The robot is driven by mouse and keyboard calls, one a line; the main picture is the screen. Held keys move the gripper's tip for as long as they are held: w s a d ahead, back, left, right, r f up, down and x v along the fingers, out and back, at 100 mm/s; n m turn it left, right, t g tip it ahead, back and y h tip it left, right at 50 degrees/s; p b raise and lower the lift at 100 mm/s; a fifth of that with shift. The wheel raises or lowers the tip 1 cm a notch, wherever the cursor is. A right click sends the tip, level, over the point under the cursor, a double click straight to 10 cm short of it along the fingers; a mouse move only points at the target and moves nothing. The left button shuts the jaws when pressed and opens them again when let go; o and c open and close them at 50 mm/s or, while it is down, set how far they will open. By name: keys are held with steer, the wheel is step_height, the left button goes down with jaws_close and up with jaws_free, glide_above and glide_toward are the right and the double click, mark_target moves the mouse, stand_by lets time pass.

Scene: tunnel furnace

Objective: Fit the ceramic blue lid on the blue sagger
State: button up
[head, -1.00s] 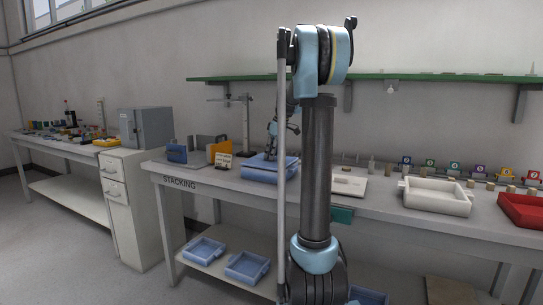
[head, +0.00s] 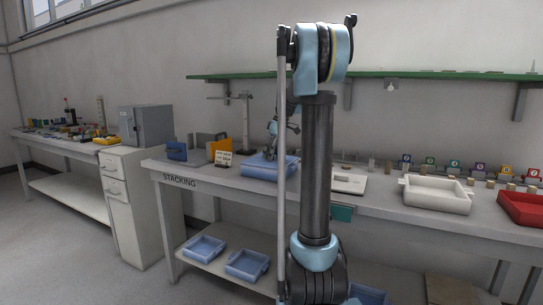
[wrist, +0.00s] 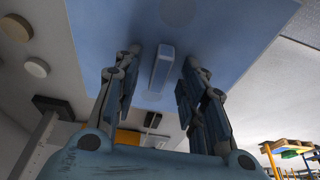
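The ceramic blue lid (wrist: 225,35) fills the upper middle of the wrist view, with a raised bar handle (wrist: 160,70) on it. My gripper (wrist: 162,56) has one finger on each side of this handle, with a visible gap on both sides, so it is open around it. In the head view a blue box shape (head: 266,170) stands on the stacking bench below my gripper (head: 272,130). It looks like the sagger and lid together, but whether the lid is fully seated cannot be told. My arm hides part of its right side.
A stand with a post (head: 245,125), a small sign (head: 223,158) and upright blue and orange plates are close by at the left. A white tray (head: 437,206) and a red tray (head: 522,220) stand to the right. Blue trays (head: 247,264) lie on the lower shelf.

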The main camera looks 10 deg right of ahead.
steer(key=v, duration=1.2)
